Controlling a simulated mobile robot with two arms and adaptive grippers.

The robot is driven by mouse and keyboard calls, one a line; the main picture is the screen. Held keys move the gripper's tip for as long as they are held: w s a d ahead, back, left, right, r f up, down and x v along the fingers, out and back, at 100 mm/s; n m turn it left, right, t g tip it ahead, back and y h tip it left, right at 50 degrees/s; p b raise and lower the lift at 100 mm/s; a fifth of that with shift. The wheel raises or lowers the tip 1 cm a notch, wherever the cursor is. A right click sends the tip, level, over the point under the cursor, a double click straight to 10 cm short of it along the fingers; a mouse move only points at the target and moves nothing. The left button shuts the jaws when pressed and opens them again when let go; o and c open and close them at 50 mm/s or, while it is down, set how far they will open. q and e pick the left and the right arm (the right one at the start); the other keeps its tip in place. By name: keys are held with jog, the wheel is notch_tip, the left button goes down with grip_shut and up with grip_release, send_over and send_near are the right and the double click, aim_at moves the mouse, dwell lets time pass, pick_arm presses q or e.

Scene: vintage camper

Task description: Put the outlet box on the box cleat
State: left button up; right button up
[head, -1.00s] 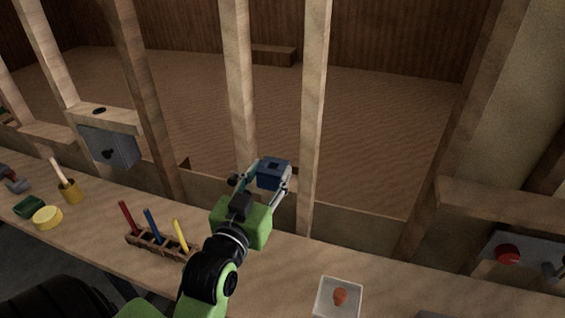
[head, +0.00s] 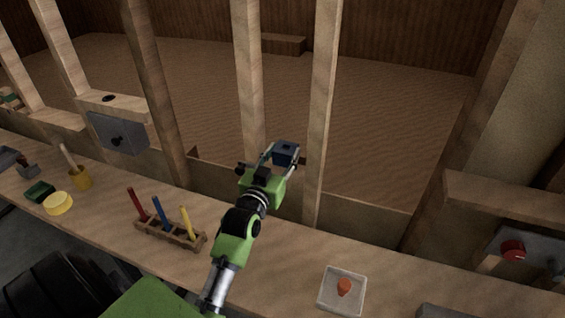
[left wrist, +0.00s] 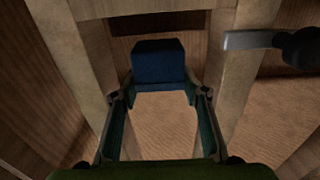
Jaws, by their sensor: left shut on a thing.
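The outlet box (head: 286,152) is a small dark blue box with a square opening on top. My left gripper (head: 285,160) is shut on it and holds it in the air between two wooden studs, beyond the bench. In the left wrist view the blue box (left wrist: 158,62) sits between the fingertips, with a stud on each side. A pale wooden crosspiece (left wrist: 150,6) spans the studs beyond the box there; I cannot tell whether it is the box cleat. The box looks apart from the wood. My right gripper is not in view.
Wooden studs (head: 249,80) and (head: 322,110) flank the box closely. The bench carries a rack (head: 170,234) of coloured tools, a white tray (head: 329,303) with an orange item, and a yellow disc (head: 58,203).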

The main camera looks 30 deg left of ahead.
aim_at(282, 165)
pick_arm(q)
notch_tip(282, 165, down, 2)
jog(key=shift+w+f+p, duration=0.15)
jog(key=shift+f+p, duration=0.1)
jog(key=shift+p, duration=0.05)
jog(key=shift+f, duration=0.3)
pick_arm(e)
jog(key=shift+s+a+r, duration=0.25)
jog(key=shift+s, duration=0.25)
pick_arm(q)
jog(key=shift+f, duration=0.15)
jog(key=o, duration=1.2)
jog(key=shift+o, duration=0.2)
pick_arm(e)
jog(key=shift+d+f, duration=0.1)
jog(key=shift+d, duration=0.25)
